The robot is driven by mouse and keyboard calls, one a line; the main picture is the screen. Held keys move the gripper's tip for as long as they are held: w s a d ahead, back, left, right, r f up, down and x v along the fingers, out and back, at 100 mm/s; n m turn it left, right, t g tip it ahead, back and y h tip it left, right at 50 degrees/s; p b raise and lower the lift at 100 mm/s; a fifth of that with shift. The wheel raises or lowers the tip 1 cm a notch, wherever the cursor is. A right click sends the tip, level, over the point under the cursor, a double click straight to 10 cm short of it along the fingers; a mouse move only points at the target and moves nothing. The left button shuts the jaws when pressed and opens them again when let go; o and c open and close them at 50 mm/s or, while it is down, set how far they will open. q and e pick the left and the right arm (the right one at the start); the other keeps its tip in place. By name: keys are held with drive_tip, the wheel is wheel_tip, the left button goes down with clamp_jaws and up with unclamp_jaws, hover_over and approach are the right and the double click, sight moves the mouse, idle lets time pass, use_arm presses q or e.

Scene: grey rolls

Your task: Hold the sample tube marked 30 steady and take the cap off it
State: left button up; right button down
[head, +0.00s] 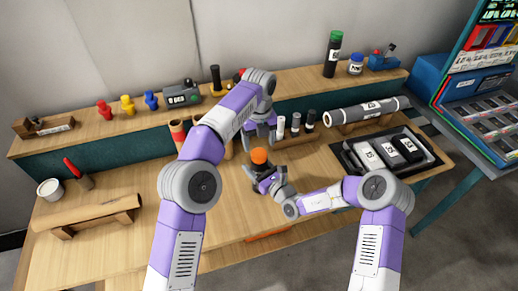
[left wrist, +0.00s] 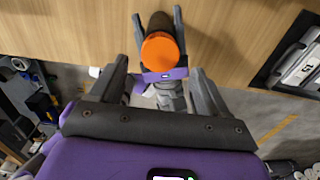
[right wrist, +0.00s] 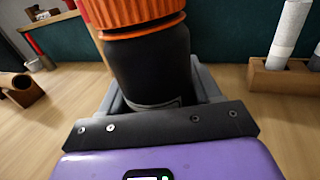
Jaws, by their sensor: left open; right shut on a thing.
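A dark tube (right wrist: 150,65) with a ribbed orange cap (head: 259,155) stands roughly upright over the middle of the bench. My right gripper (head: 266,181) is shut on the tube's body, below the cap; its fingers also show either side of the tube in the right wrist view (right wrist: 155,88). The cap is on the tube. My left gripper (head: 262,133) is open above the cap, pointing down. In the left wrist view the cap (left wrist: 160,52) lies beyond and between the open fingertips, apart from them. No number is readable on the tube.
A wooden rack with small vials (head: 295,123) stands close behind, to the right. A tray with labelled packs (head: 360,156) lies at the right. A grey roll (head: 368,109) rests at the back right. A wooden trough (head: 88,213) is at the front left.

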sight(259, 154)
use_arm(q)
drive_tip(key=shift+f, duration=2.4)
